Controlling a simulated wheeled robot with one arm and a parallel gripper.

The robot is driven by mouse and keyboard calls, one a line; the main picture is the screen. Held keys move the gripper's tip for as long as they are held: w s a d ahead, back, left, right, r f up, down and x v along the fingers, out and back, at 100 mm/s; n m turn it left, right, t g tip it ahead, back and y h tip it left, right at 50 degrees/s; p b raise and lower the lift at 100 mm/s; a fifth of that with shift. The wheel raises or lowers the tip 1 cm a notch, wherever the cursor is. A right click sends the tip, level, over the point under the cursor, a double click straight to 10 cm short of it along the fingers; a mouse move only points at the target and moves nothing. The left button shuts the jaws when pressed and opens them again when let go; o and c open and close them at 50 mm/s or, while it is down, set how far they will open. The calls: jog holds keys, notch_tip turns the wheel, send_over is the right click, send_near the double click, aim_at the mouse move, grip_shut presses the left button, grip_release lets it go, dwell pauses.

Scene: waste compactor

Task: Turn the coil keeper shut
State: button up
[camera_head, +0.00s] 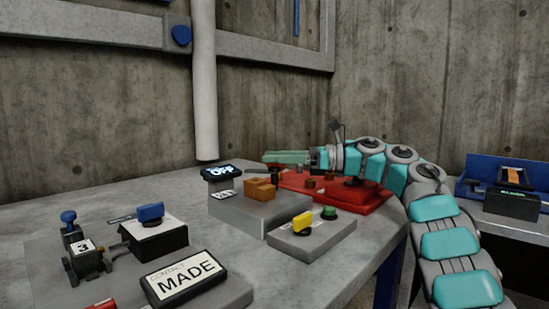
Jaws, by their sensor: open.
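No part is clearly labelled as the coil keeper, so I cannot tell which one it is. An orange-brown block (259,189) sits on a grey box beside a small lit display (221,171), whose text is too blurred to read surely. A yellow knob (302,222) and a green button (329,212) are on a low grey box in front. A blue knob (150,212) tops a black-and-white box at the left. My gripper (272,158) is open, pointing left above the back of the red unit (345,194), behind the orange-brown block. Its fingers are seen side-on and no held object shows.
A "CONTACT MADE" sign (186,279) and a small device marked 3 (83,248) stand at the front left. A white vertical pipe (204,85) rises behind the table. A blue tray (475,171) is at the right. The table's left rear (75,200) is clear.

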jog(key=d, duration=0.7)
jog(key=shift+s+d, duration=0.2)
jog(key=shift+s, duration=0.05)
jog(key=shift+o, duration=0.4)
